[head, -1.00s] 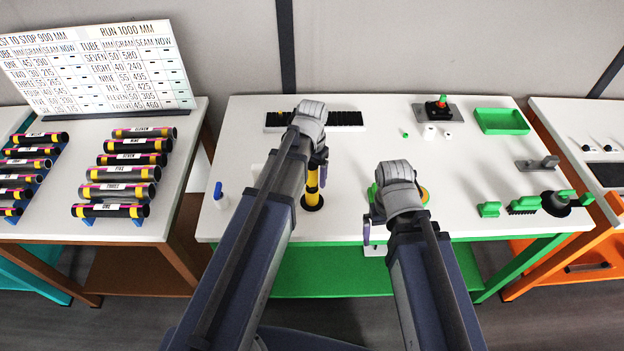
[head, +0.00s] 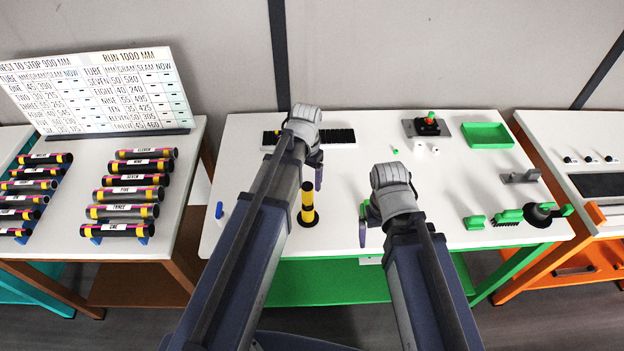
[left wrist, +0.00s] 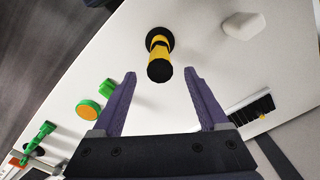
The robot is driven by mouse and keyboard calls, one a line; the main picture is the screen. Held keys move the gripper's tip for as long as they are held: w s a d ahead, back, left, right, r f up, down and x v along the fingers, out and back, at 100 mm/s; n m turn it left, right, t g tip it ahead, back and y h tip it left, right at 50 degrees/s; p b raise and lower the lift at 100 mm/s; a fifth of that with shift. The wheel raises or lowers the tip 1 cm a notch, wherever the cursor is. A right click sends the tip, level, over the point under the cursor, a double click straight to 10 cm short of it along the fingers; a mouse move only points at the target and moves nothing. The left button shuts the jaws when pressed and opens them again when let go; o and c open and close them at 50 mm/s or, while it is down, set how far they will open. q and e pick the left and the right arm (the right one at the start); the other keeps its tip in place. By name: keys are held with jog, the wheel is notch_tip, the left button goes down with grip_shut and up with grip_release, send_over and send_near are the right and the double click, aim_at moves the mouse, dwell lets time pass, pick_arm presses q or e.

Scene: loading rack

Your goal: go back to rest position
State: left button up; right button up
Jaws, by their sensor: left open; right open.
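My left gripper (head: 318,176) is above the white table, near the top of an upright yellow and black post (head: 308,203). In the left wrist view the jaws (left wrist: 160,78) are open with purple fingers apart. The post (left wrist: 158,52) shows beyond and between the fingertips, and nothing is held. My right gripper (head: 363,226) is over the front middle of the table, mostly hidden behind its own wrist; I see no object in it.
The white table (head: 350,150) carries a black strip rack (head: 338,136) at the back, a green tray (head: 487,136) and a joystick-like fixture (head: 428,124) at the back right, and green-handled tools (head: 508,216) at the front right. Labelled tubes (head: 128,194) lie on the left table.

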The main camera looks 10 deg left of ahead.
aim_at(307, 194)
pick_arm(q)
jog(key=shift+f, duration=0.1)
notch_tip(307, 194, down, 8)
jog(key=b, duration=0.8)
jog(key=shift+r, duration=0.25)
notch_tip(307, 194, up, 8)
jog(key=p, duration=0.8)
jog(key=shift+r+p, duration=0.15)
jog(key=shift+p, duration=0.15)
notch_tip(307, 194, down, 9)
jog(key=b, duration=0.9)
notch_tip(307, 194, up, 12)
jog(key=p, duration=1.2)
jog(key=shift+r, duration=0.1)
